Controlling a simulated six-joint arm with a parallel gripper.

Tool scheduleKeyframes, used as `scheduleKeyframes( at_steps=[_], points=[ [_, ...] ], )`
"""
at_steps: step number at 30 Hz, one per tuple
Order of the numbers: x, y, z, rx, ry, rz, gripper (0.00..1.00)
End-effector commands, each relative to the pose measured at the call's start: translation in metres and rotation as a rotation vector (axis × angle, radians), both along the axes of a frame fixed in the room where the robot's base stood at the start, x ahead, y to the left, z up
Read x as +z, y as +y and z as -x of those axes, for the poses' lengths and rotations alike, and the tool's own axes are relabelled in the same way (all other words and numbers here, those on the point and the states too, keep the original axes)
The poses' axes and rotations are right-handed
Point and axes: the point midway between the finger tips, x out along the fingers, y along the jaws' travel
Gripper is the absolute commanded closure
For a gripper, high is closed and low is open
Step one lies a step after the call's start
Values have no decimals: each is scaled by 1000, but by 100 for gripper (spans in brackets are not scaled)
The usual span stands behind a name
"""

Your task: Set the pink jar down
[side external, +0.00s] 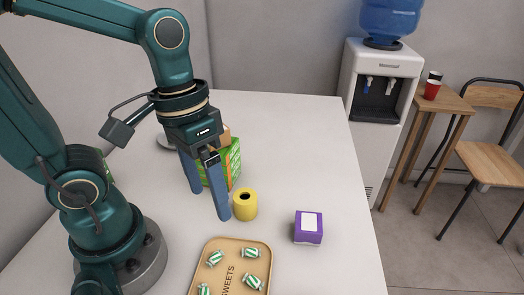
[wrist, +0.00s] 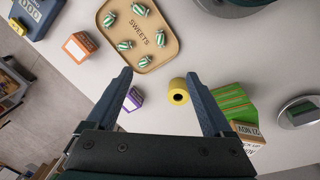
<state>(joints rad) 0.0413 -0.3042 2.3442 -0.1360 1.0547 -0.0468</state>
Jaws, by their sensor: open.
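I see no pink jar in either view. My gripper (side external: 210,204) is open with nothing between its fingers, pointing down over the white counter. In the wrist view my gripper (wrist: 160,76) has its fingers wide apart. A yellow roll with a dark hole (side external: 245,204) stands on the counter close to one fingertip. The yellow roll (wrist: 179,91) shows near the right finger in the wrist view.
A sweets tray (side external: 262,246) with several striped sweets lies at the front. A purple box (side external: 308,228) stands right of the yellow roll. Green packets (side external: 233,160) stand behind my gripper. An orange box (wrist: 78,46) and a metal dish (wrist: 298,112) are farther out. The back right counter is clear.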

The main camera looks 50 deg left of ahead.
Motion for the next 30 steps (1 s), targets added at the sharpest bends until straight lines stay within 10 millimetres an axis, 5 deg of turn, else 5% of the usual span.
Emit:
scheduleKeyframes(
  at_steps=[9,26,30],
  points=[
    [28,27,-9,-33,-396,-117,14],
    [32,31,-10,-36,-450,-136,9],
    [40,37,-24,-16,-526,-162,9]
  ],
)
